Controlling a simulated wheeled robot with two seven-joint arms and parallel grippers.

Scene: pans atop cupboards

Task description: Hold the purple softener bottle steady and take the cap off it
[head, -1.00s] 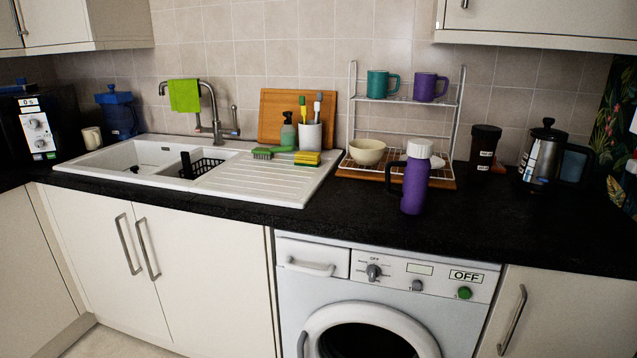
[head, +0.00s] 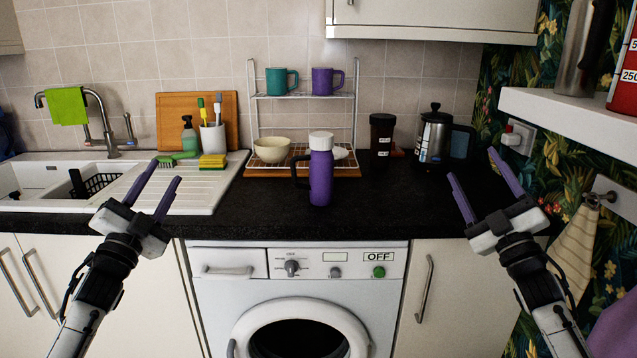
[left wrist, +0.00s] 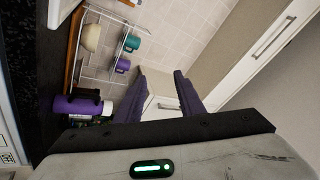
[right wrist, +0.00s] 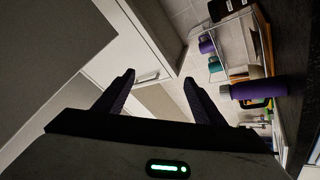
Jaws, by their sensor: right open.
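The purple softener bottle (head: 321,180) stands upright on the black worktop near its front edge, above the washing machine. Its white cap (head: 321,141) is on top, and a dark handle sticks out on its left. The bottle also shows in the left wrist view (left wrist: 78,105) and the right wrist view (right wrist: 262,90). My left gripper (head: 158,188) is open and empty, left of the bottle and apart from it. My right gripper (head: 478,184) is open and empty, right of the bottle and apart from it.
A wire rack (head: 304,97) with a teal mug (head: 281,82), a purple mug (head: 324,82) and a bowl (head: 272,149) stands behind the bottle. A dark canister (head: 382,135) and a coffee press (head: 434,138) stand back right. A white shelf (head: 570,115) juts out at right. Worktop beside the bottle is clear.

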